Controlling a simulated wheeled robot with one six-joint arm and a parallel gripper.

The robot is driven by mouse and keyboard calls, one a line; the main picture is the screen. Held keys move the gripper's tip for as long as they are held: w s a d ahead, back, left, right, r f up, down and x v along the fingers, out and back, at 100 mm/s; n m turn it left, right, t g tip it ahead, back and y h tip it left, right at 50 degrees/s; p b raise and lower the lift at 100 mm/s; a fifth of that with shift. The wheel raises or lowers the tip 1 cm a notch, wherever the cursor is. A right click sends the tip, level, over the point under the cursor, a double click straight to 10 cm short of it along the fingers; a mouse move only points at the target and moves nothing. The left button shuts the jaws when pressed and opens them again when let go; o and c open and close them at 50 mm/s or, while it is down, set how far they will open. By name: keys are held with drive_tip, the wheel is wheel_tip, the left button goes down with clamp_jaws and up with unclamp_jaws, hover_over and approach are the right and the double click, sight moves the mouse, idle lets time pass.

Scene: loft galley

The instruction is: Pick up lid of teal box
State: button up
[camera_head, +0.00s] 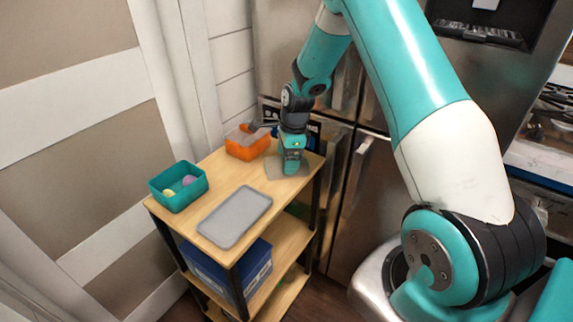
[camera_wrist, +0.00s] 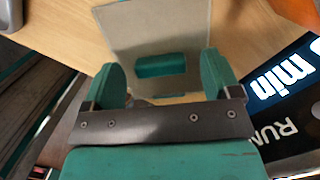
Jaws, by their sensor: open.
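The lid (camera_head: 273,171) is a flat grey-beige square lying on the wooden top of a shelf cart, near its back right corner. In the wrist view the lid (camera_wrist: 165,30) carries a teal block-shaped handle (camera_wrist: 160,65). My gripper (camera_head: 291,168) points down over the lid. Its open fingers (camera_wrist: 163,78) are on either side of the handle, with a gap at each side. The teal box (camera_head: 178,188) stands open at the left of the cart top, with a yellow ball and a purple ball inside.
An orange box (camera_head: 247,143) with something grey at its top stands beside my gripper at the back. A grey tray (camera_head: 235,217) lies at the front of the cart top. A blue box (camera_head: 228,270) is on the shelf below. A steel fridge stands close behind.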

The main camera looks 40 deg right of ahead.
drive_tip(key=shift+f, duration=0.2)
drive_tip(key=c, duration=1)
drive_tip(key=shift+r, duration=0.2)
